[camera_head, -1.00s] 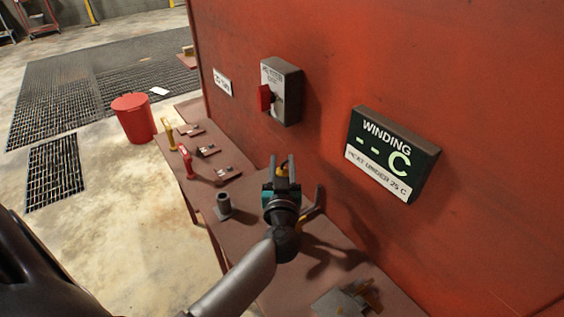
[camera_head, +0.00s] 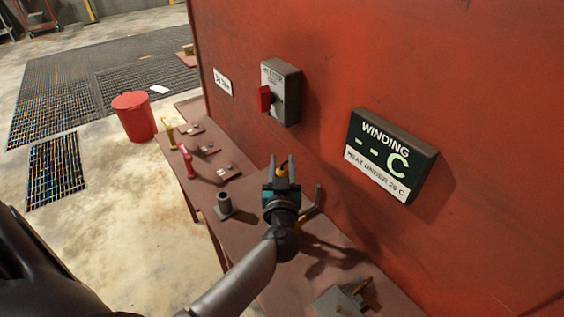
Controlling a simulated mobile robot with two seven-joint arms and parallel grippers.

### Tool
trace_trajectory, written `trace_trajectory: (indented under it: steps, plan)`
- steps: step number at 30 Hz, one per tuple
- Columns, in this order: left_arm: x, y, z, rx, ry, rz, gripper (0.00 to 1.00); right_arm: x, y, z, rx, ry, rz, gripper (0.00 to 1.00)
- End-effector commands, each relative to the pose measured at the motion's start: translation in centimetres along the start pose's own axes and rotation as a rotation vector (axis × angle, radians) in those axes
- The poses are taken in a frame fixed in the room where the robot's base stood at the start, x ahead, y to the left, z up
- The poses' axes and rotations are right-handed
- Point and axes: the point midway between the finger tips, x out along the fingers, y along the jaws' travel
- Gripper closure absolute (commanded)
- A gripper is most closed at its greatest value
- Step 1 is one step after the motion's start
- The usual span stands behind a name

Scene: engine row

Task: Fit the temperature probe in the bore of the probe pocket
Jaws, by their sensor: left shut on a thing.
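My left gripper (camera_head: 281,166) is in the middle of the head view, above the brown bench. Its fingers are shut on a small yellow piece (camera_head: 282,172), which I take to be the temperature probe. Most of it is hidden between the fingers and the gripper body. A grey upright cylinder on a flange, which looks like the probe pocket (camera_head: 224,205), stands on the bench to the left of the gripper, apart from it. Its open top shows dark. My right gripper is not in view.
The bench (camera_head: 246,233) runs along a red wall. A grey-and-yellow forked piece (camera_head: 313,204) stands right of my gripper. A grey block (camera_head: 338,301) is at the near end. Red (camera_head: 187,160) and yellow (camera_head: 170,136) handles stand farther back. A red bin (camera_head: 133,117) is on the floor.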

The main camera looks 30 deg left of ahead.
Motion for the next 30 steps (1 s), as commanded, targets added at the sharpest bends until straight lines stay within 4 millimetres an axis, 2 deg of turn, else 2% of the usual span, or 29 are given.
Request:
trace_trajectory:
  steps: [13,30]
  plan:
    - [0.01,0.03,-0.02,-0.001,0.001,0.0,1.0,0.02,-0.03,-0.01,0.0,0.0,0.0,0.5]
    - [0.02,0.03,-0.03,0.0,0.001,0.001,1.0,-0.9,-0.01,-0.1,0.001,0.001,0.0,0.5]
